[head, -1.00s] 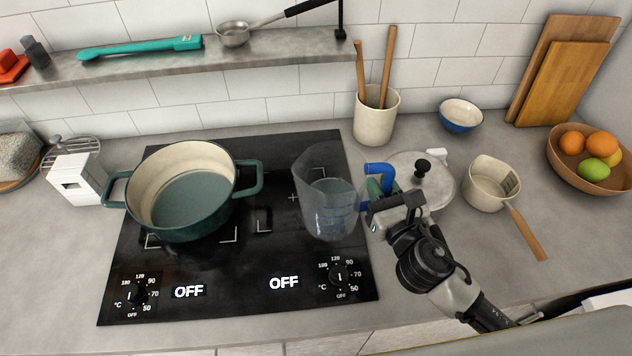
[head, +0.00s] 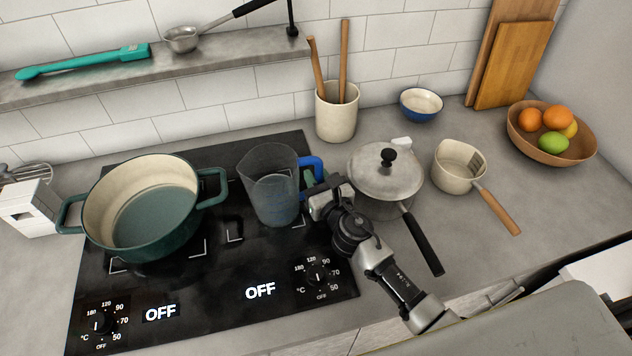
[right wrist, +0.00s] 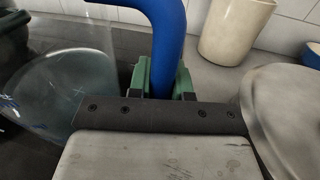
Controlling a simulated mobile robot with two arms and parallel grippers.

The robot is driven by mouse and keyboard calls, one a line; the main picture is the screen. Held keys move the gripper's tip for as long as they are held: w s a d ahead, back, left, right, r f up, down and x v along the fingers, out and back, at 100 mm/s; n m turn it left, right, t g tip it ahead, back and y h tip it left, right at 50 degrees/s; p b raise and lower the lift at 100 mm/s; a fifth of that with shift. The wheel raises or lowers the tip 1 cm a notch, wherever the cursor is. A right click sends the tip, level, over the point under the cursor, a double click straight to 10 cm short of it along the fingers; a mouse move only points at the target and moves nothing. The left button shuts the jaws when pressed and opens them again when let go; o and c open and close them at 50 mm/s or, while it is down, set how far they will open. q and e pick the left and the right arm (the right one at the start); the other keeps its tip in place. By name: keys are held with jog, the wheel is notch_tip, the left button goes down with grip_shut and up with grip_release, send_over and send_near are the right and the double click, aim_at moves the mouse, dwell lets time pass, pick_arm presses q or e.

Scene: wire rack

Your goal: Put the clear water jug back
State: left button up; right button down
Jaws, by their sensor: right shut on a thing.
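The clear water jug (head: 272,190) stands nearly upright over the right part of the black cooktop, right of the green pot. Water shows inside it. Whether its base touches the cooktop is hard to tell. My right gripper (head: 318,190) is shut on the jug's blue handle (head: 312,165), on the jug's right side. In the right wrist view the blue handle (right wrist: 166,40) passes between the green fingers (right wrist: 166,78), and the jug's clear wall (right wrist: 60,85) is at the left. My left gripper is not in view.
The green pot (head: 145,205) stands on the left of the cooktop (head: 205,295). A lidded pan (head: 385,175) is close right of my gripper, with a saucepan (head: 458,165) beyond. A utensil crock (head: 336,112) stands behind. A metal shelf (head: 150,72) hangs at the upper left.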

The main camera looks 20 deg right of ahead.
jog(key=shift+f, duration=0.15)
jog(key=shift+f, duration=0.15)
jog(key=c, duration=1)
grip_release()
jog(key=shift+c, duration=0.2)
jog(key=shift+s, duration=0.2)
jog(key=s, duration=0.3)
jog(key=s+d+b, duration=0.1)
jog(key=s, duration=0.3)
jog(key=s+d+b, duration=0.1)
jog(key=s, duration=0.2)
jog(key=shift+s+d, duration=0.1)
jog(key=shift+s, duration=0.2)
jog(key=shift+s+d, duration=0.1)
jog(key=shift+s, duration=0.35)
